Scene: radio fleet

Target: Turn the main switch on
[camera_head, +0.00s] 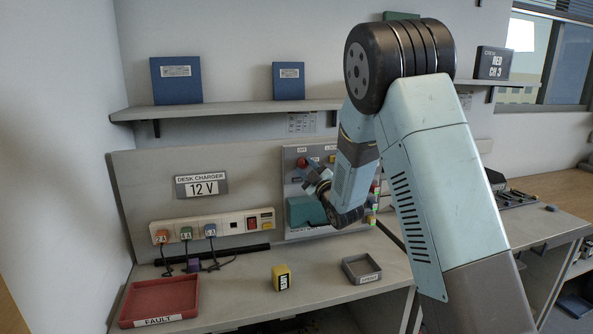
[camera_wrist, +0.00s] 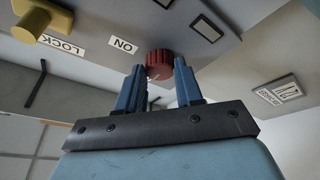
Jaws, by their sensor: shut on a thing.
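The main switch is a round red ribbed knob (camera_wrist: 160,62) on the grey wall panel (camera_head: 290,215). In the wrist view an ON label (camera_wrist: 124,45) sits to the left of the knob. My gripper (camera_wrist: 159,76) is shut on the knob, with a blue finger on either side of it. In the head view the knob (camera_head: 302,162) is at the panel's upper left, and my gripper (camera_head: 311,170) reaches it from the right. My wrist and arm cover much of the panel. The knob's pointer direction cannot be made out.
A yellow knob (camera_wrist: 32,25) near a LOCK label (camera_wrist: 62,43) is on the same panel. Below are a power strip (camera_head: 222,224) with several plugs, a red FAULT tray (camera_head: 187,300), a yellow block (camera_head: 281,277) and a grey tray (camera_head: 361,269). A shelf (camera_head: 235,106) runs above.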

